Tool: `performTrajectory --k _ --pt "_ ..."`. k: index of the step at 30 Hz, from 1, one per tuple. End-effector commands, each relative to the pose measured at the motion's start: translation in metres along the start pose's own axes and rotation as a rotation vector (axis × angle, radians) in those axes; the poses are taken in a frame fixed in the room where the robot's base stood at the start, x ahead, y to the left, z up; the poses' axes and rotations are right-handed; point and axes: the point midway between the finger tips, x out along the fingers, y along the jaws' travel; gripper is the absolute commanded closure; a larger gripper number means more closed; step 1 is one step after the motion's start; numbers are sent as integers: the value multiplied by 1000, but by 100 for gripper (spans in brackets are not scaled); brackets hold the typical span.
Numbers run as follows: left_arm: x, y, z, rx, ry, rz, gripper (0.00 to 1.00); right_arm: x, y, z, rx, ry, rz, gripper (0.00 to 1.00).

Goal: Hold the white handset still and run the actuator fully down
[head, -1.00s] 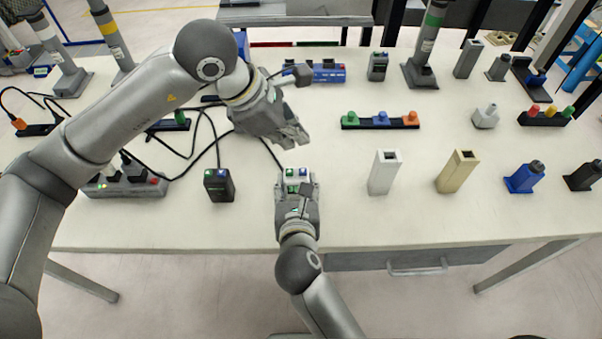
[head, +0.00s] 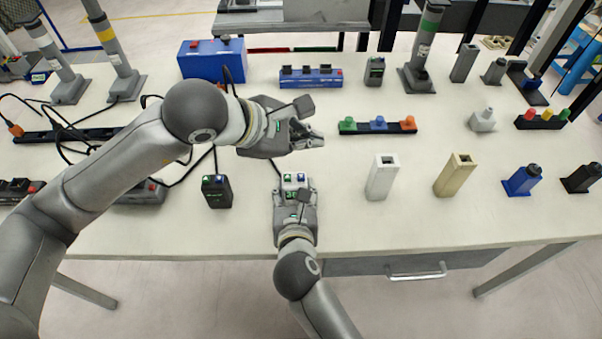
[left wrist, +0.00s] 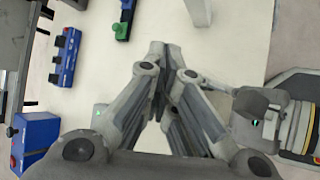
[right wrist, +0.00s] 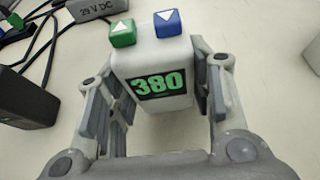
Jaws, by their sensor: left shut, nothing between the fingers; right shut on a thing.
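The white handset (right wrist: 155,58) stands upright in the right wrist view, with a green up-arrow button (right wrist: 122,34), a blue down-arrow button (right wrist: 168,22) and a display (right wrist: 160,85) reading 380. In the head view the handset (head: 294,181) is near the table's front edge. My right gripper (head: 294,195) is shut on it, a finger on each side. My left gripper (head: 320,138) is shut and empty, above and slightly right of the handset. Upright columns with a yellow band (head: 105,38), white band (head: 45,45) and green band (head: 430,25) stand at the back; I cannot tell which is the handset's actuator.
A black handset (head: 216,192) stands left of the white one. White (head: 382,180) and tan (head: 455,178) hollow posts stand to the right. A three-button strip (head: 378,127) lies beyond my left fingertips. Cables and power strips cover the left side.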

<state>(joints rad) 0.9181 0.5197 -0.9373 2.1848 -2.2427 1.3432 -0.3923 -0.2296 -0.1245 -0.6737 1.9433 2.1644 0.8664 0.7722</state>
Motion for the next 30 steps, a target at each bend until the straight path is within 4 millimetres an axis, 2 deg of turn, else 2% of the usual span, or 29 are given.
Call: performTrajectory --k 6,15,30 --pt "23 -17 -18 -3 3 -4 100 0 0 0 0 0 0 79" --pt "45 -33 -34 -2 2 -2 100 0 0 0 0 -1 0 79" --pt "50 -36 -37 0 1 0 100 0 0 0 0 -1 0 79"
